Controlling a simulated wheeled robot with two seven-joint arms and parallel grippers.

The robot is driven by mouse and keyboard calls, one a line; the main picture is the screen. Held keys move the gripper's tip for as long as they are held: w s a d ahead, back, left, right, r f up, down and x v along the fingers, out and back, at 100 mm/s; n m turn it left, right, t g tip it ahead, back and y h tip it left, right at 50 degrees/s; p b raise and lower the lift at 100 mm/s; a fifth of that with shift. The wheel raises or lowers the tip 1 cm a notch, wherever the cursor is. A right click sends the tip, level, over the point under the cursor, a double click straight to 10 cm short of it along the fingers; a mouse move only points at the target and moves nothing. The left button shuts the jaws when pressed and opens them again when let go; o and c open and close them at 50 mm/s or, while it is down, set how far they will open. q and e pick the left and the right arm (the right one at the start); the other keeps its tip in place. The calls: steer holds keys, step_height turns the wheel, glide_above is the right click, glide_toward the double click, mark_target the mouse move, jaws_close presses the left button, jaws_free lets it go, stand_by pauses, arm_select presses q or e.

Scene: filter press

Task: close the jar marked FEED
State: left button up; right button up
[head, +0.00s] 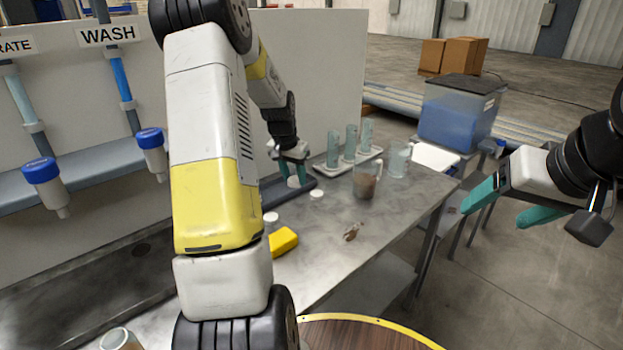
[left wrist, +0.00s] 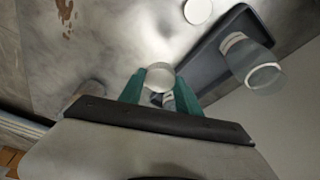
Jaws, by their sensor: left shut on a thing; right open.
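My left gripper (head: 292,158) reaches over the far part of the bench, and my own arm covers much of the view. In the left wrist view its teal fingers (left wrist: 161,88) are shut on a small pale round lid (left wrist: 160,74). A small jar is partly visible beyond the fingers; I cannot tell whether the lid touches it. A clear jar (left wrist: 250,65) with a pale band stands in a dark tray (left wrist: 208,50). A loose white lid (left wrist: 198,11) lies on the bench. No FEED marking is readable. My right gripper (head: 512,205) is open and empty, off the bench's right side.
A brown-filled beaker (head: 366,181) and a rack of clear tubes (head: 338,166) stand behind. A blue bin (head: 456,118) stands at right.

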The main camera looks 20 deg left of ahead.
arm_select(q)
steer(key=shift+d+r, duration=0.1)
stand_by(0.3)
steer(key=s+d+f+n, duration=0.1)
steer(key=s+d, duration=0.9)
steer(key=d, duration=0.5)
steer(key=shift+f+n, duration=0.3)
steer(key=shift+f, duration=0.1)
